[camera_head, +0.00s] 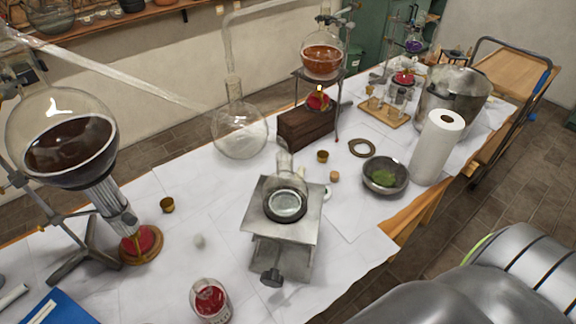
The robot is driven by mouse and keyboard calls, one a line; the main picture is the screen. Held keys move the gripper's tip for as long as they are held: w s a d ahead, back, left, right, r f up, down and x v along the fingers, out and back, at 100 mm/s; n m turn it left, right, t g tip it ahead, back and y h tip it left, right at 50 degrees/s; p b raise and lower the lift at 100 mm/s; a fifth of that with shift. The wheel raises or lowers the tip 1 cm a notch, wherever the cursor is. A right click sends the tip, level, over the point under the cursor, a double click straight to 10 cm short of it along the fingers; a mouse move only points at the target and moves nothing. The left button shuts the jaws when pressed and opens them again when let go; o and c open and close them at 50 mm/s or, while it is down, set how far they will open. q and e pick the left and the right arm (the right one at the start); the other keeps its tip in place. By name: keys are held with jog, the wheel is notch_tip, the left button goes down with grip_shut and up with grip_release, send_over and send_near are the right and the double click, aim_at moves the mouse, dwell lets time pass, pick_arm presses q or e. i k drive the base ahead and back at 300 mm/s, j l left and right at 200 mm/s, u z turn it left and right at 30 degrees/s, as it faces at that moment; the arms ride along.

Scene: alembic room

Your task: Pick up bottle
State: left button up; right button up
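A clear glass vessel with a narrow neck, which looks like the bottle (284,176), sits on the metal plate of a lab jack (268,232) in the front middle of the table. Its round base shows a dark ring. A small glass jar with red contents (210,301) stands at the front edge of the view; I cannot tell whether it counts as a bottle. Neither of my grippers is in view.
A large flask of dark liquid (70,144) on a stand is at left. A round clear flask (239,130) stands behind the jack. A bowl (385,175), paper roll (437,147) and metal pot (455,92) are at right. White paper near the jack is mostly clear.

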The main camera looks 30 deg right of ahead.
aim_at(208, 298)
jog(key=k+l, duration=0.6)
jog(key=z, duration=1.7)
jog(key=k+u, duration=0.1)
jog(key=u, duration=1.9)
